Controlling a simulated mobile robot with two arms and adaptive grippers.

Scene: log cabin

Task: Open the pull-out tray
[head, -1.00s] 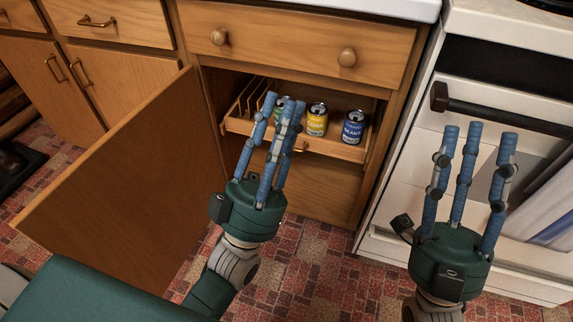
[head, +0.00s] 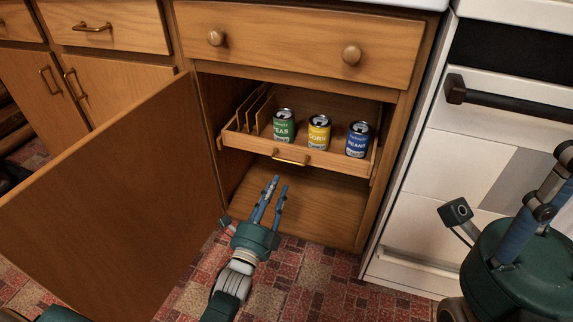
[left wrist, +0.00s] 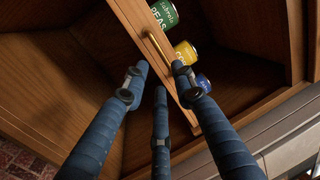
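The wooden pull-out tray (head: 310,152) sits inside the open cabinet, with a brass handle (head: 290,158) on its front. It holds a green peas can (head: 284,126), a yellow corn can (head: 319,131) and a blue beans can (head: 357,140). My left gripper (head: 271,182) is in front of and below the tray handle, its fingers pointing up toward it. In the left wrist view its fingers (left wrist: 155,80) are spread and empty, and the handle (left wrist: 158,47) shows just beyond them, apart. My right gripper (head: 540,200) is only partly in view at the right; its fingertips are cut off.
The cabinet door (head: 110,190) stands open on the left, beside my left arm. A drawer (head: 290,45) with two round knobs is above the opening. A white oven (head: 470,180) with a dark handle stands on the right. The cabinet floor (head: 300,205) below the tray is bare.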

